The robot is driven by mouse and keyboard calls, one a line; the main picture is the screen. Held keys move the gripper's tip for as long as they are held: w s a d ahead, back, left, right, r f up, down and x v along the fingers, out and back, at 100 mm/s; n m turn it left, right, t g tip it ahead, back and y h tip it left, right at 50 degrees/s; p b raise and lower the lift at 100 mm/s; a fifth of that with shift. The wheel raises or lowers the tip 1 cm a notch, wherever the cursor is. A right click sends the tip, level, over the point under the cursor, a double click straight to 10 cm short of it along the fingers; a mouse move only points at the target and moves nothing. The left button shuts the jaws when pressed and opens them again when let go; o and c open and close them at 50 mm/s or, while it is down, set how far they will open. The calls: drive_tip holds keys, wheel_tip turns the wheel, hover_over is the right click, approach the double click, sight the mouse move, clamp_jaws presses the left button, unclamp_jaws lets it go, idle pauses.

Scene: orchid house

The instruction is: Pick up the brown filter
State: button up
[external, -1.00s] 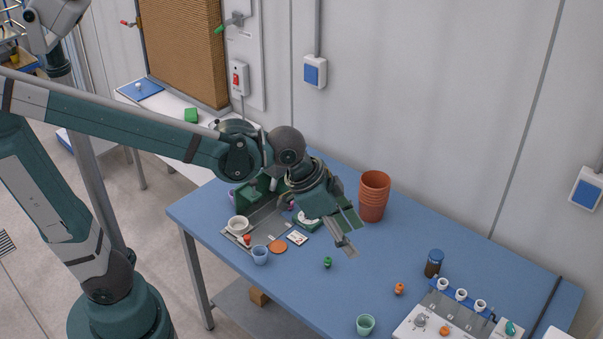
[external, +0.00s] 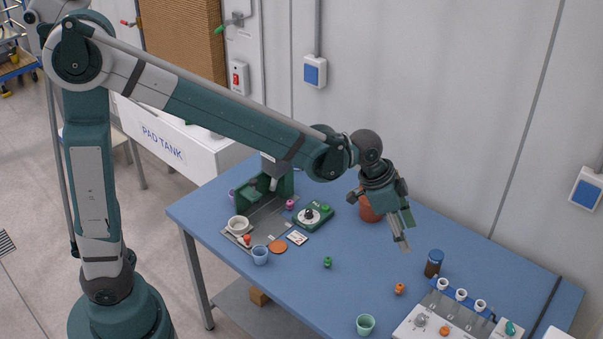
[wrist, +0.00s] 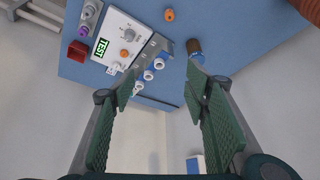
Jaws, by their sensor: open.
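A brown cylinder (external: 433,266) with a dark blue top stands on the blue table at the right, behind the white panel. It also shows in the wrist view (wrist: 195,47), just beyond the right fingertip. I cannot tell which of these is the filter. My gripper (external: 404,236) is open and empty above the table, up and left of the cylinder. In the wrist view my gripper (wrist: 162,84) has its two green fingers wide apart, with nothing between them.
A white panel (external: 410,328) with several small white-topped tubes stands near the cylinder. Terracotta pots (external: 369,209) stand behind my gripper. The middle of the table is mostly clear.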

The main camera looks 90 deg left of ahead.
drive_tip(key=w+a+f, duration=0.5)
drive_tip(key=w+f, duration=0.2)
drive_tip(key=m, duration=0.1)
approach(432, 254)
drive_tip(key=shift+g+h, duration=0.3)
drive_tip(key=x, duration=0.5)
drive_tip(key=shift+w, duration=0.25)
drive_tip(key=shift+w+a+f, duration=0.2)
drive_tip(key=shift+a+f, duration=0.05)
drive_tip(key=shift+f, duration=0.25)
drive_tip(key=shift+b+x, duration=0.3)
drive_tip(key=shift+x, duration=0.95)
drive_tip(key=shift+x, duration=2.65)
